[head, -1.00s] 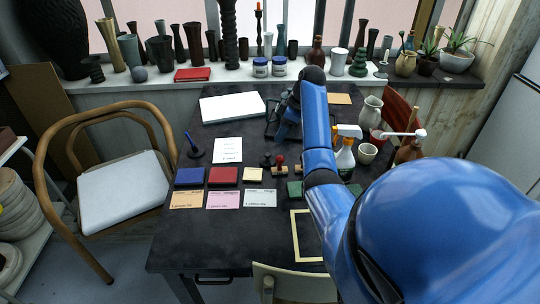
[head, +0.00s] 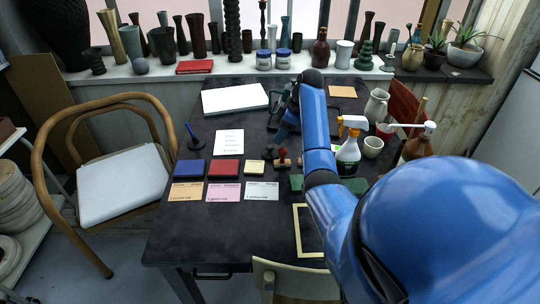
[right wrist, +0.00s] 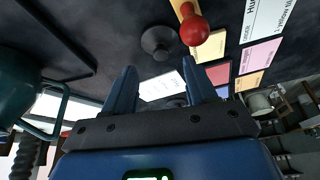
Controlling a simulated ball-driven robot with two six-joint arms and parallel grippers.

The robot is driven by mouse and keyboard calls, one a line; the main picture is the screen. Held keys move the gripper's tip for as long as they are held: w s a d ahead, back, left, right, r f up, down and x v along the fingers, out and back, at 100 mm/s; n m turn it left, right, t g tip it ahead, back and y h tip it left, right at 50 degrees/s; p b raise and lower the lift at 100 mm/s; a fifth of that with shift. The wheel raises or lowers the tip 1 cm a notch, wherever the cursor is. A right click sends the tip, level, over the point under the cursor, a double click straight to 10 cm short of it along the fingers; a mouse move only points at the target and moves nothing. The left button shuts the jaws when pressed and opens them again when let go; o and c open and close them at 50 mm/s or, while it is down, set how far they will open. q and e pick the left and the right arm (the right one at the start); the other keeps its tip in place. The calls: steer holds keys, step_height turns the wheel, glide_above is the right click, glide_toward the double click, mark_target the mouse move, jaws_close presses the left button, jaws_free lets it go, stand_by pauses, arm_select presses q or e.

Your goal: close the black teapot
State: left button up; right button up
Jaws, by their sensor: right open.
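My right gripper (head: 284,141) is over the middle of the table, beyond the red-knobbed stamp. In the right wrist view its two fingers (right wrist: 159,68) are apart with nothing between them. A small dark round piece with a knob (right wrist: 160,42), which looks like the teapot's lid, rests on the table beyond the fingertips; it also shows beside the stamp in the head view (head: 268,155). A dark rounded body with a loop handle (right wrist: 18,88), perhaps the teapot, is cut off at the wrist view's left edge. In the head view my right arm hides much of that area. My left gripper is not in view.
The red-knobbed stamp (right wrist: 194,30) stands close to the dark round piece. Coloured pads and cards (head: 223,171) lie to the left. A spray bottle (head: 348,155), a cup (head: 373,147) and a jug (head: 376,105) stand to the right. The front left of the table is clear.

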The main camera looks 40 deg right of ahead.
mark_target(271, 146)
steer(key=shift+x, duration=0.85)
steer(key=shift+w+b+x, duration=0.1)
steer(key=shift+b+x, duration=0.1)
steer(key=shift+x, duration=1.1)
steer(key=shift+w+b+x, duration=0.15)
steer(key=shift+x, duration=1.15)
steer(key=shift+a+r, duration=0.15)
steer(key=shift+a, duration=0.05)
steer(key=shift+c, duration=0.3)
jaws_close()
